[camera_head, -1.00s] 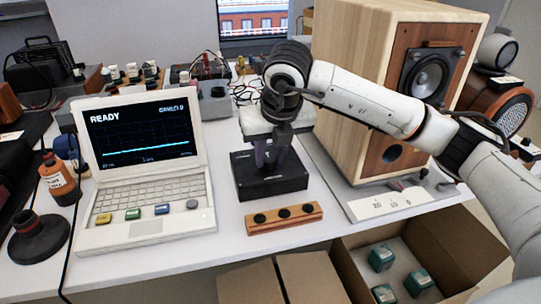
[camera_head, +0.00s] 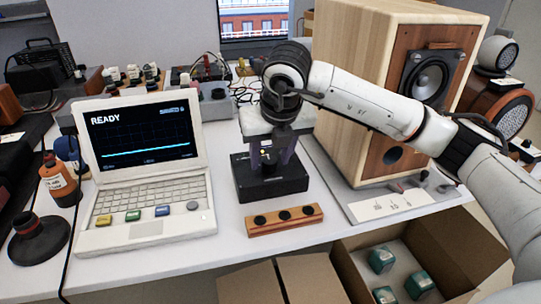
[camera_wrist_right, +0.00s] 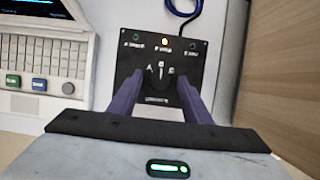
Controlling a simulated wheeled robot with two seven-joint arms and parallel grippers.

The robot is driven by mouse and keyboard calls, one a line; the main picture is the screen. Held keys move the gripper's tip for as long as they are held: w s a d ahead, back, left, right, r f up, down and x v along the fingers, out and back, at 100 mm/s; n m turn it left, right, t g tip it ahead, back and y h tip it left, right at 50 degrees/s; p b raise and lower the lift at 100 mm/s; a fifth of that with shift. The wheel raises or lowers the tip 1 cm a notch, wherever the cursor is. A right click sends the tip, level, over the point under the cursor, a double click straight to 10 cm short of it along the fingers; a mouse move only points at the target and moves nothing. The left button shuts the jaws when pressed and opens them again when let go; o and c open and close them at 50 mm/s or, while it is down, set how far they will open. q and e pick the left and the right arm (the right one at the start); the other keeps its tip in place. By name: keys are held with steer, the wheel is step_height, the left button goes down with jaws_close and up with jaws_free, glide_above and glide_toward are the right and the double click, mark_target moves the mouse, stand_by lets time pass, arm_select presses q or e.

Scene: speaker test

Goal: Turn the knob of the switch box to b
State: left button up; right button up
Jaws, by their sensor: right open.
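The black switch box (camera_head: 291,184) stands on the table right of the laptop. The dark knob (camera_wrist_right: 160,90) has a white mark that appears to point straight up at the middle letter B. My right gripper (camera_head: 270,164) is over the box, and its purple fingers stand apart on either side of the knob in the wrist view (camera_wrist_right: 161,103). Contact with the knob cannot be told. My left gripper is not in view.
A white laptop (camera_head: 150,190) reading READY stands left of the box. A wooden strip with dark round knobs (camera_head: 284,219) lies in front. A large wooden speaker (camera_head: 350,95) rises close on the right. An open carton (camera_head: 440,235) with teal boxes is below the table edge.

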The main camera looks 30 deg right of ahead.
steer(key=p+v, duration=0.1)
steer(key=v, duration=0.9)
